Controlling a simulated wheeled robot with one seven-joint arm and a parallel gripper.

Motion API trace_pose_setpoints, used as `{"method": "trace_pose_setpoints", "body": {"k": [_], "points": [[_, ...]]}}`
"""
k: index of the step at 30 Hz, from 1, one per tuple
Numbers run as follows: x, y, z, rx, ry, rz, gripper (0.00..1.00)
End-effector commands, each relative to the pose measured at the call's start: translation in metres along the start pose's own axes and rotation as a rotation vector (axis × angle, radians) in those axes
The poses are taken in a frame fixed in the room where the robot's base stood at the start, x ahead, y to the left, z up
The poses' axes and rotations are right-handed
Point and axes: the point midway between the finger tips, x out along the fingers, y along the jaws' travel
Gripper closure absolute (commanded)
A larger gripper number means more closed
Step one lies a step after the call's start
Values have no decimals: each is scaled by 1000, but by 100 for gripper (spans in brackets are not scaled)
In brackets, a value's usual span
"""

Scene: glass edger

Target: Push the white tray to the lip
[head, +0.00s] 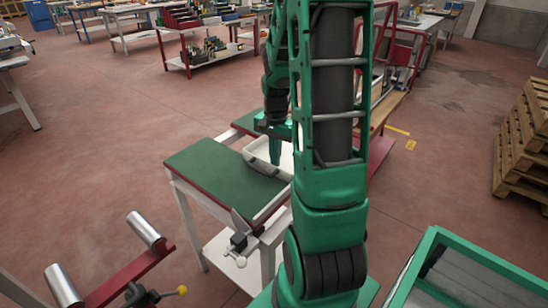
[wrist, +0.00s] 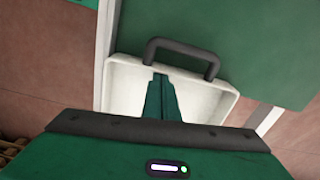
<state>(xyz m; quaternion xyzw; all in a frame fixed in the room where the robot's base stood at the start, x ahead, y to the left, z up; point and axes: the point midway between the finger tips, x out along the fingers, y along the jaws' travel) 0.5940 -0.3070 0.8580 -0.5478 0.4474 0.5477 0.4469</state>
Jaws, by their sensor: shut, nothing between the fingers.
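The white tray (wrist: 205,95) has a dark grey handle (wrist: 181,50) on its far side in the wrist view. In the head view the tray (head: 255,148) sits at the back right of the green-topped table (head: 215,172), partly hidden by my arm. My gripper (wrist: 160,80) is shut and empty. Its fingers point down over the inside of the tray, close to the handle side; I cannot tell whether they touch it. In the head view my gripper (head: 275,160) shows at the tray. I cannot clearly make out which edge is the lip.
A pale strip (head: 272,206) runs along the table's right edge, with a small clamp-like fitting (head: 239,242) at its near end. The green top left of the tray is bare. Metal rollers (head: 147,231) stand at the lower left. Wooden pallets (head: 525,140) are stacked at right.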

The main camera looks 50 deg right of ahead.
Motion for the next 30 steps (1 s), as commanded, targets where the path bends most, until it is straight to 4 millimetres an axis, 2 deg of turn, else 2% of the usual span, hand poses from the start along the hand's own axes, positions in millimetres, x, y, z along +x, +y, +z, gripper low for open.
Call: {"method": "trace_pose_setpoints", "body": {"k": [7,15,25,30], "points": [[0,0,2,-1,0,0,100],[0,0,22,-1,-1,1,100],[0,0,19,0,-1,1,100],[1,-1,5,-2,-1,1,100]]}}
